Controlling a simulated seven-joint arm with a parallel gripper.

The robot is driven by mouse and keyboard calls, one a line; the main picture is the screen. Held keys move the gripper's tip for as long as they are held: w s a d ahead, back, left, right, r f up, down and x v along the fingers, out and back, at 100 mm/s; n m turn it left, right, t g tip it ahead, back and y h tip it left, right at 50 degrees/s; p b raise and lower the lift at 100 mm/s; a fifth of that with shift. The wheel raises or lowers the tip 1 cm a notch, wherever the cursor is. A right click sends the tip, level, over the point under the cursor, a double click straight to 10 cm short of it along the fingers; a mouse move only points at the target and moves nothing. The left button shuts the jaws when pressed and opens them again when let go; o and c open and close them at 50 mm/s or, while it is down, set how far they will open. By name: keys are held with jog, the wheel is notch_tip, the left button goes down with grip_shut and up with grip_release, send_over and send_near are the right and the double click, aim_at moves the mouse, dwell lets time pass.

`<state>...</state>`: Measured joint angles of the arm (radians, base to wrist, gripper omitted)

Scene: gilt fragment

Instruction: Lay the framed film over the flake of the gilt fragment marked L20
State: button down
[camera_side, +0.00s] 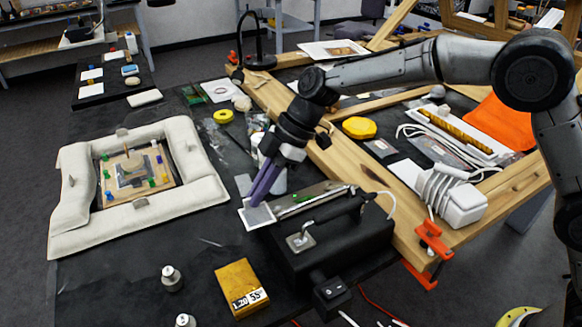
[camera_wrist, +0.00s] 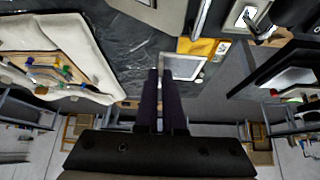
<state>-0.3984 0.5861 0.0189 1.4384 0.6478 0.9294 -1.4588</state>
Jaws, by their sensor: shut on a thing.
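My gripper (camera_side: 258,200) is shut on the framed film (camera_side: 257,215), a small pale square with a white rim. The film is held tilted beside the front left corner of the black case, above the dark table. In the wrist view the purple fingertips (camera_wrist: 160,72) grip the left side of the film (camera_wrist: 182,67). A gold-yellow block (camera_side: 238,281) with tags that seem to read L20 and 55 lies on the table below and in front of the film. It shows partly behind the film in the wrist view (camera_wrist: 203,46). I cannot make out a flake on it.
A white padded ring (camera_side: 62,218) at left surrounds a wooden board (camera_side: 110,193) with coloured pieces. A black handled case (camera_side: 345,255) stands right of the film. Metal weights (camera_side: 172,279) stand left of the block. Dark table between ring and block is mostly clear.

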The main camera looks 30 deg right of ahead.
jog(key=s+a+f, duration=0.2)
jog(key=s+a, duration=0.3)
jog(key=a, duration=0.2)
jog(key=shift+n, duration=0.3)
jog(key=shift+f, duration=3.25)
jog(key=shift+f, duration=0.4)
